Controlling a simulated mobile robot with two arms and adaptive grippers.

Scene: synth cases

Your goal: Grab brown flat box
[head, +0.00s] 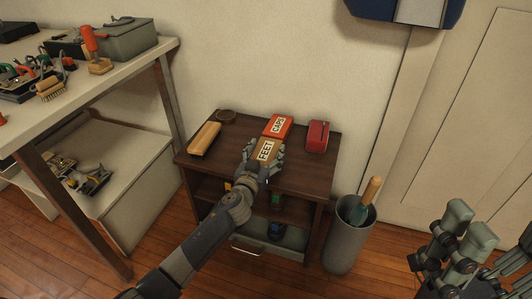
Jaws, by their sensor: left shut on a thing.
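A brown flat box labelled "FEET" (266,149) is on the top of a small dark wooden cabinet (296,180). My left gripper (262,162) reaches in from the front and is shut on this box, with fingers on both sides of it. The fingers hide part of the box, and I cannot tell whether it is lifted off the top. My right gripper (455,250) is at the lower right, away from the cabinet, with its fingers apart and nothing between them.
A red "CAPS" box (278,126) sits just behind. A red case (317,136) is at right, a tan block (204,138) and dark round dish (226,116) at left. A grey bin (346,245) stands right. A workbench (110,82) with tools is left.

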